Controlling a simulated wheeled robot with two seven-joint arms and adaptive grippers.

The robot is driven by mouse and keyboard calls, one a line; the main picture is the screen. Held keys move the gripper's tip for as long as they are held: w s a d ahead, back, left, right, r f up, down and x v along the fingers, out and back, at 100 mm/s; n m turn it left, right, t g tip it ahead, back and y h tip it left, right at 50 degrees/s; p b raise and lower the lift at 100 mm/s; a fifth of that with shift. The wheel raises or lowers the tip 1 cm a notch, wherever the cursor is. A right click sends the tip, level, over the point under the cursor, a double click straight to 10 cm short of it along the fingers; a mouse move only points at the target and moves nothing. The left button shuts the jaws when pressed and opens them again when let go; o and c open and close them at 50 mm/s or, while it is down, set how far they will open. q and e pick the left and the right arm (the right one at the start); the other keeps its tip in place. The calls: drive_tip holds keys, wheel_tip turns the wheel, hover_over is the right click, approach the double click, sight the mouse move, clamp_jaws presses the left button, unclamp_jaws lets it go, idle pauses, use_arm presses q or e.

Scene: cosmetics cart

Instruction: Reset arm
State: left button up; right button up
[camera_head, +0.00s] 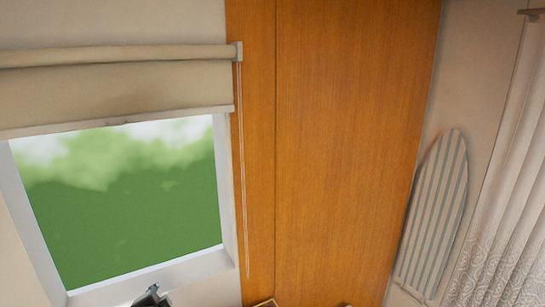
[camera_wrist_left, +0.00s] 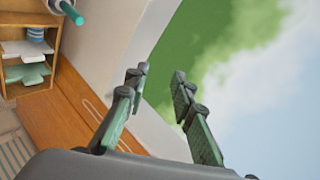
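My left gripper (camera_head: 152,292) shows only as a small dark tip at the bottom edge of the head view, in front of the window's lower frame. In the left wrist view its two green-and-black fingers (camera_wrist_left: 158,78) stand apart with nothing between them, so it is open and empty. The window lies behind the fingertips there. My right gripper is in neither view.
A window (camera_head: 120,200) with a rolled blind (camera_head: 115,92) is at left, beside an orange wood panel (camera_head: 340,150). A striped ironing board (camera_head: 432,215) and a curtain (camera_head: 500,210) are at right. The wrist view shows a wooden shelf (camera_wrist_left: 52,35) with folded cloths (camera_wrist_left: 27,72).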

use_arm(q)
drive_tip(key=s+f+n+g+h, duration=0.1)
drive_tip(key=s+f, duration=0.2)
drive_tip(key=f, duration=0.3)
drive_tip(key=s+f+n+g, duration=0.1)
drive_tip(key=s+f, duration=0.3)
drive_tip(key=f, duration=0.2)
drive_tip(key=s+f+n+g+h, duration=0.1)
drive_tip(key=s+f+n+g, duration=0.15)
drive_tip(key=s+f, duration=0.6)
drive_tip(key=s+f+n+g, duration=0.1)
drive_tip(key=s+f+n, duration=0.35)
drive_tip(key=s, duration=0.75)
drive_tip(key=s+f+n+g+h, duration=0.1)
drive_tip(key=s+f+g, duration=0.1)
drive_tip(key=s+f, duration=0.8)
wheel_tip(320, 180, down, 35)
drive_tip(key=s+g+b, duration=0.1)
drive_tip(key=g+b, duration=0.1)
drive_tip(key=b, duration=0.7)
drive_tip(key=s+f+b, duration=0.4)
drive_tip(key=s+f, duration=0.6)
drive_tip(key=f, duration=0.4)
drive_tip(key=s+d+f+m+b, duration=0.1)
drive_tip(key=s+f+b, duration=0.3)
drive_tip(key=s+f, duration=0.6)
wheel_tip(320, 180, down, 5)
drive_tip(key=shift+s+r+g+h, duration=0.15)
drive_tip(key=shift+s+g+h, duration=0.2)
drive_tip(key=shift+g+h, duration=0.1)
